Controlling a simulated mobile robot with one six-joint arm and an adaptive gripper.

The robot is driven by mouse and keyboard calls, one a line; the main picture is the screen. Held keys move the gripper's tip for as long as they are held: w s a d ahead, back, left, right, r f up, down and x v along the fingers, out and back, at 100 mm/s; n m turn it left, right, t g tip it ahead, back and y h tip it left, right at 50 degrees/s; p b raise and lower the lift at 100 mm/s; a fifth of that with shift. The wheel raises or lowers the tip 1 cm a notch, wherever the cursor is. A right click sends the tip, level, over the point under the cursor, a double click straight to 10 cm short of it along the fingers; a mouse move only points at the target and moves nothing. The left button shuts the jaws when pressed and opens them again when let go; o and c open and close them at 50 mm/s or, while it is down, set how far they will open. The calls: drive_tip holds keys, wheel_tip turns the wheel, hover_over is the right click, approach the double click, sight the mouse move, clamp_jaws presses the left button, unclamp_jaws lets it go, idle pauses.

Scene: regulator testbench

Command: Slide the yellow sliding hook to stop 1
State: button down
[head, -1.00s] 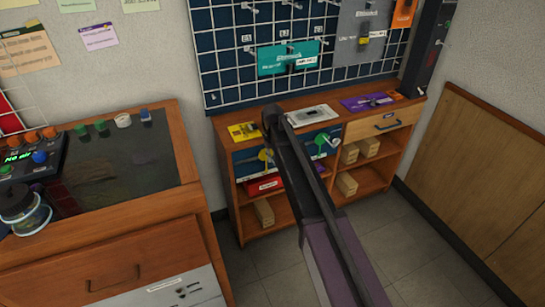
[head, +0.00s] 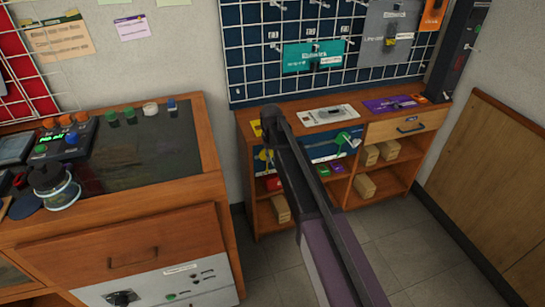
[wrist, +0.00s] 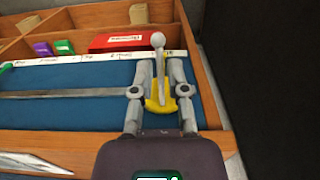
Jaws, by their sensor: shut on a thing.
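The yellow sliding hook (wrist: 160,104) sits on the blue panel (wrist: 60,78) near its right end in the wrist view. A pale knobbed pin (wrist: 158,62) stands up in front of it. My gripper (wrist: 160,76) has one finger on each side of the hook and is shut on it. A metal rail (wrist: 70,94) runs left from the hook. A white strip (wrist: 95,58) with small markings runs along the panel edge; I cannot read them surely. In the head view a bit of the yellow hook (head: 264,155) shows left of my arm, which hides my gripper.
A green hook (head: 345,138) is on the panel further right in the head view. Beyond the panel edge lie a red box (wrist: 125,41), a purple box (wrist: 42,49) and a green box (wrist: 65,47). The wooden cabinet side (wrist: 200,75) is close on the right in the wrist view.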

drive_tip(key=shift+s+a, duration=0.1)
drive_tip(key=shift+a, duration=0.3)
drive_tip(key=c, duration=0.6)
unclamp_jaws()
drive_tip(key=shift+c, duration=0.2)
drive_tip(key=shift+d, duration=0.2)
drive_tip(key=shift+r, duration=0.15)
